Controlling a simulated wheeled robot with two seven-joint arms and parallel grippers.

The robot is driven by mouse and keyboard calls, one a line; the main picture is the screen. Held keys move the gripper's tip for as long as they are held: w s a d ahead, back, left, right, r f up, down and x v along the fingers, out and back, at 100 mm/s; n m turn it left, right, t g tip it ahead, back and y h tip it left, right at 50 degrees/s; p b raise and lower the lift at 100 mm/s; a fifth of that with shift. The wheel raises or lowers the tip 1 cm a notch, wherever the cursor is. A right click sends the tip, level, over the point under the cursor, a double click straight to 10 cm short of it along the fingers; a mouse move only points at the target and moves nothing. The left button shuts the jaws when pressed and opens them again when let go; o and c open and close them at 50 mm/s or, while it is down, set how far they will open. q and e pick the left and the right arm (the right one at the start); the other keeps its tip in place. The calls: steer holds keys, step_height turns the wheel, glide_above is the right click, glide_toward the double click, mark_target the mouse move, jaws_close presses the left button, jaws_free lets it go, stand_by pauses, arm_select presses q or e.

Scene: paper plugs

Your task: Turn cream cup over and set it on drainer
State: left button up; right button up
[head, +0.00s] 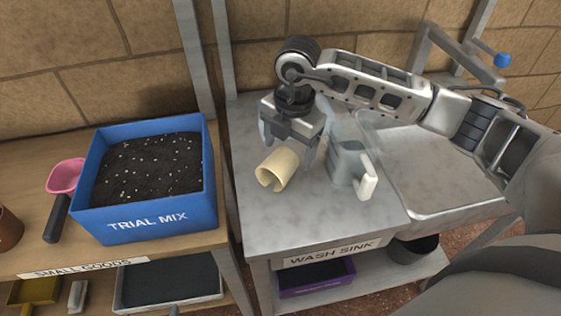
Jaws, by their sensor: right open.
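The cream cup (281,165) lies tilted on its side on the grey counter, its open end toward the lower left. My right gripper (289,149) is open just above and behind the cup, pointing down, with its fingers near the cup's upper end. I cannot tell whether a finger touches the cup. A sunken metal area (440,178) with a raised rim lies to the right on the wash sink bench; I cannot tell whether it is the drainer. My left gripper is out of view.
A grey translucent jug (346,163) with a white handle stands right of the cup, close to my right gripper. A blue box (148,222) of dark mix and a pink scoop (66,175) are on the left bench. The counter (300,220) is clear in front of the cup.

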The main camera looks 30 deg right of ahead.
steer(key=shift+a+f, duration=0.1)
steer(key=shift+f, duration=1.15)
steer(key=c, duration=1.1)
